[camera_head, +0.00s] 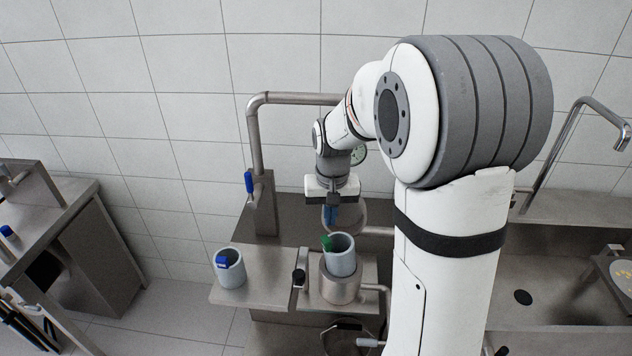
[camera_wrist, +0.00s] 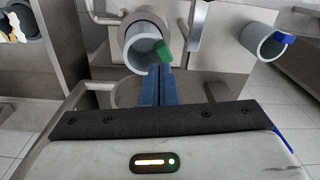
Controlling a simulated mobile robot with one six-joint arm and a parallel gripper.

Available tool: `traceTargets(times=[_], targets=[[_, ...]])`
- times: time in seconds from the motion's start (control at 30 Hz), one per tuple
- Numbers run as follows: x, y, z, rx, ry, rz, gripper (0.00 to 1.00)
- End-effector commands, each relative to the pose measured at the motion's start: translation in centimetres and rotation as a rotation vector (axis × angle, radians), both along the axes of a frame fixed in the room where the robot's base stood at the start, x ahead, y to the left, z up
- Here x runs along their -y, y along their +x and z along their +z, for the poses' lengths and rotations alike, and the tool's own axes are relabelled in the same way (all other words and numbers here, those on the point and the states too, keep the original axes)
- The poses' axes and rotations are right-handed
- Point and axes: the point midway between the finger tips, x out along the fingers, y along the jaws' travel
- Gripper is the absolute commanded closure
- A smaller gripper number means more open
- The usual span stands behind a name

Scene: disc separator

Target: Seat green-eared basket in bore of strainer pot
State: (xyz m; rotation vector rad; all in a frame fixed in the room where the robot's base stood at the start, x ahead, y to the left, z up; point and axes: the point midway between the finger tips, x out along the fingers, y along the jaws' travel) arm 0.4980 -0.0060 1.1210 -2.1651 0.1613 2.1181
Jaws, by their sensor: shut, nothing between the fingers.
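The green-eared basket (camera_head: 341,262) is a grey cup with a green ear (camera_head: 326,243) on its rim. Its lower part is inside the strainer pot (camera_head: 340,290), a round metal cup, and its upper part stands well above the pot's rim. It looks slightly tilted; how deep its base sits is hidden. In the wrist view the basket (camera_wrist: 138,56) shows with the metal pot (camera_wrist: 127,28) around it. My gripper (camera_head: 331,216) is above and behind the basket in the head view. In the wrist view its blue fingers (camera_wrist: 157,72) are together and empty, near the green ear.
A second grey basket with a blue ear (camera_head: 229,270) stands on the metal shelf (camera_head: 255,292) to the left. A black-knobbed upright bracket (camera_head: 300,270) stands between the two. A pipe with a blue-handled valve (camera_head: 249,182) rises behind. A sink (camera_head: 550,285) is to the right.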

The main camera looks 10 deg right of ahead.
Motion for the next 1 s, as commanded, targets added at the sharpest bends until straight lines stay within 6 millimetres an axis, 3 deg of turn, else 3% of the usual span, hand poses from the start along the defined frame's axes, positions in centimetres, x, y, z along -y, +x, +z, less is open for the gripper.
traceTargets(times=[0.2, 0.73, 1.0], targets=[[0.0, 1.8, -0.7, -0.023, 0.0, -0.016, 1.0], [0.1, 1.7, -5.9, -0.023, 0.0, -0.018, 1.0], [0.1, 1.7, -6.6, -0.023, 0.0, -0.018, 1.0]])
